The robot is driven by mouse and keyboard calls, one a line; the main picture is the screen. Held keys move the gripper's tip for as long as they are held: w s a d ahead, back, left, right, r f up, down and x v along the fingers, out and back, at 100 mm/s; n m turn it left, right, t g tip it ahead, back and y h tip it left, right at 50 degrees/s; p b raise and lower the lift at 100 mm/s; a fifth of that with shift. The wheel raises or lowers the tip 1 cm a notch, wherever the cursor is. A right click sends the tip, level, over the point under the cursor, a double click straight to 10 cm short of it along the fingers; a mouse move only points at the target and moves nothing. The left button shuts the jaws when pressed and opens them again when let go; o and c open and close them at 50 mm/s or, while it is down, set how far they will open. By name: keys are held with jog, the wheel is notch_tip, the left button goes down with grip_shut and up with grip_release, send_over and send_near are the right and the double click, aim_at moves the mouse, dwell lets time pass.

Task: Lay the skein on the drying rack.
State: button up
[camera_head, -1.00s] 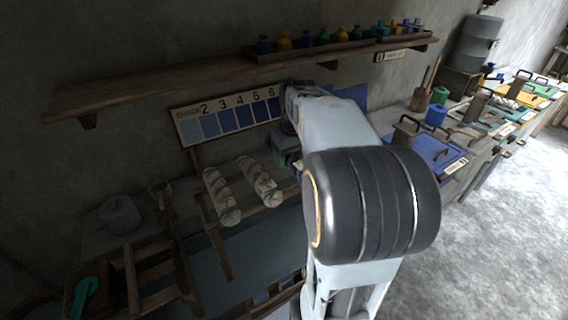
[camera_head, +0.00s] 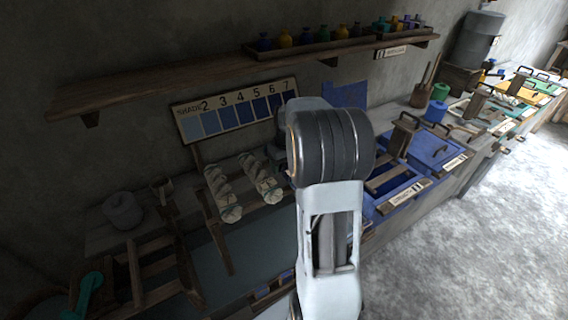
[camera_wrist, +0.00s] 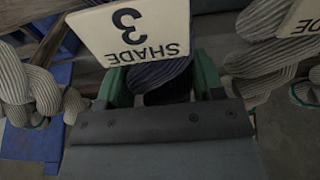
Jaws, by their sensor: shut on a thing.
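My gripper (camera_wrist: 160,78) shows in the wrist view with green fingers, shut on a dark blue-grey skein (camera_wrist: 163,80). In the head view my arm hides the gripper and the held skein. Two pale twisted skeins, one on the left (camera_head: 222,193) and one on the right (camera_head: 260,178), lie side by side at the wooden rack (camera_head: 216,232), just left of my arm. Pale skeins also flank the gripper in the wrist view, on the left (camera_wrist: 32,88) and right (camera_wrist: 262,20).
A shade board (camera_head: 237,107) is on the wall behind the rack, under a long shelf (camera_head: 180,78) with bottles. Blue vats (camera_head: 402,192) stand right of my arm. A wooden frame (camera_head: 135,275) stands at the lower left. The floor at right is clear.

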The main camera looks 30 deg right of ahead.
jog(key=shift+f, duration=0.15)
jog(key=o, duration=0.6)
jog(key=shift+f, duration=0.1)
jog(key=o, duration=0.5)
